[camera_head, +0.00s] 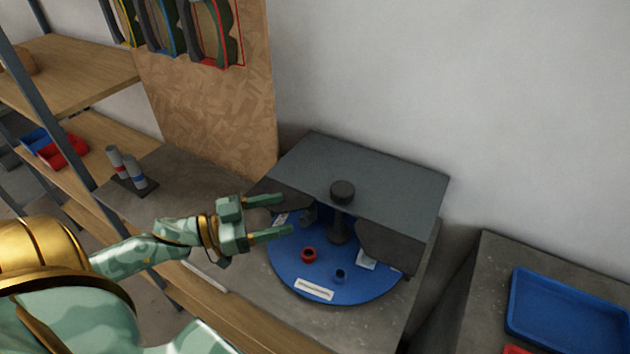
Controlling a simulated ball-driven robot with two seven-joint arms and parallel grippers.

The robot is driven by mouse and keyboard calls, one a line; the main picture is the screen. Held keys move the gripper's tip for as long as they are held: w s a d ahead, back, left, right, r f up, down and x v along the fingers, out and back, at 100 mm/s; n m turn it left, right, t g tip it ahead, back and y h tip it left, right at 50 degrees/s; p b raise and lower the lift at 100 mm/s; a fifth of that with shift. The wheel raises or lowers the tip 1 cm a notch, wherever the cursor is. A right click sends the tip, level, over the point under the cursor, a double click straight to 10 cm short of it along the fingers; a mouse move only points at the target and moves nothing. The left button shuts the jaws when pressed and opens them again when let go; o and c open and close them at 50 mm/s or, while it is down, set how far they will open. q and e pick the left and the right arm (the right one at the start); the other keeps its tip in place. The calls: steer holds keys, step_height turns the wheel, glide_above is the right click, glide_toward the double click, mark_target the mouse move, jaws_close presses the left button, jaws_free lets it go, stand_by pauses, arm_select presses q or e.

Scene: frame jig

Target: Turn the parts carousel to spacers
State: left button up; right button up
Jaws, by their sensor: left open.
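The parts carousel is a round blue turntable (313,271) on the grey bench, partly covered by a dark grey hood (365,177). A dark knob (342,190) shows at the top of its centre post (338,229). A red ring-shaped part (308,255) and a small dark blue ring part (340,275) lie on the open front of the disc. A white label (314,289) sits at the front rim; its text is too small to read. My left gripper (279,216) is open and empty, its fingers over the disc's left side. The disc's rear is hidden under the hood. My right gripper is not in view.
Two grey cylinders (127,168) stand on a dark base at the bench's left. A wooden shelf with red (62,151) and blue bins is at far left. A blue tray (565,312) lies on another bench at right. Bare bench lies in front of the carousel.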

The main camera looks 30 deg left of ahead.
mark_target(332, 192)
arm_select(q)
steer(key=shift+n+t+y, duration=0.3)
steer(key=shift+t+y, duration=0.1)
steer(key=shift+y, duration=0.1)
steer(key=x, duration=1.5)
steer(key=shift+w+a+r, duration=0.25)
steer(key=shift+w+r, duration=0.05)
steer(key=shift+w, duration=0.15)
